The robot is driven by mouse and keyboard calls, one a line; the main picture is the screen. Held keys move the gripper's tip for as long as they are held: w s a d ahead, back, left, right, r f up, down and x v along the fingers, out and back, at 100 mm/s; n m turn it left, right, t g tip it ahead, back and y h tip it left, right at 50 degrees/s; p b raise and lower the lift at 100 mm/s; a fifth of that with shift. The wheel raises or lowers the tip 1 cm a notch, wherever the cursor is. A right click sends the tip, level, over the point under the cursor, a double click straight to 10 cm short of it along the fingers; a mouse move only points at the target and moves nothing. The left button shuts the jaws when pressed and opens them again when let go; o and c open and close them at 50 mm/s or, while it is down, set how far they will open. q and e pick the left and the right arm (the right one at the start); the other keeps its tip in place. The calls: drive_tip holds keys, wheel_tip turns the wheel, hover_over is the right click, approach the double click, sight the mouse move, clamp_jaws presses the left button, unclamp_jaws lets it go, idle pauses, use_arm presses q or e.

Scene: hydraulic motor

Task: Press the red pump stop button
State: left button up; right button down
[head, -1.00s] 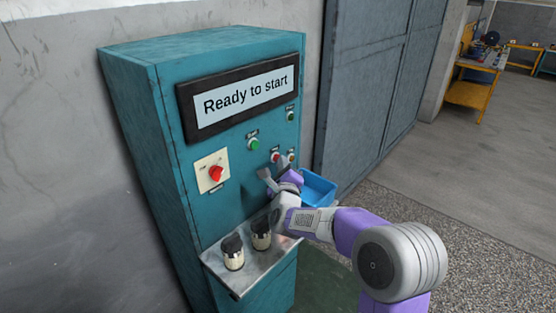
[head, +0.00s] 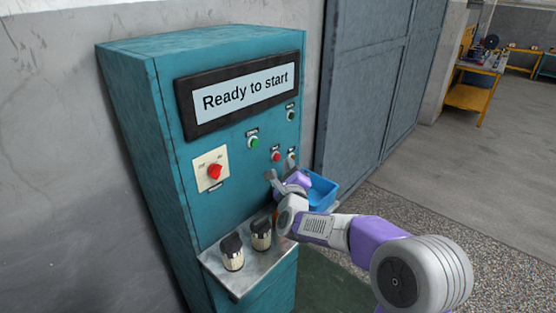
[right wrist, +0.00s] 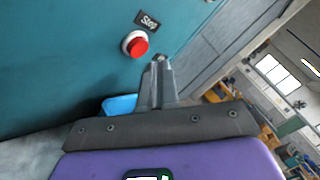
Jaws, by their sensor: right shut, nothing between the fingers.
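The red stop button (head: 276,156) sits on the teal cabinet's front, below and right of a green button. In the right wrist view the red button (right wrist: 138,46) stands out from a pale ring, with a "Stop" label above it. My right gripper (head: 269,175) is shut and empty, just below the button in the head view. In the right wrist view its closed fingertips (right wrist: 159,61) point at the panel, a little right of and below the button. They look apart from it. My left gripper is out of view.
The cabinet display (head: 245,92) reads "Ready to start". A red rotary switch (head: 215,171) is on a cream plate; a green button (head: 253,143) is nearby. Two dark-topped cylinders stand on the metal shelf (head: 246,276). A blue bin (head: 322,188) is behind my right gripper.

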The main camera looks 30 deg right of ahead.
drive_tip(key=shift+s+d+b, duration=0.25)
drive_tip(key=shift+s+b, duration=0.2)
drive_tip(key=shift+s, duration=0.25)
drive_tip(key=shift+s+d+b, duration=0.3)
drive_tip(key=shift+s+b, duration=0.1)
drive_tip(key=shift+s, duration=0.25)
drive_tip(key=shift+s+d+b, duration=0.25)
drive_tip(key=shift+s+b, duration=0.2)
drive_tip(key=shift+s, duration=0.25)
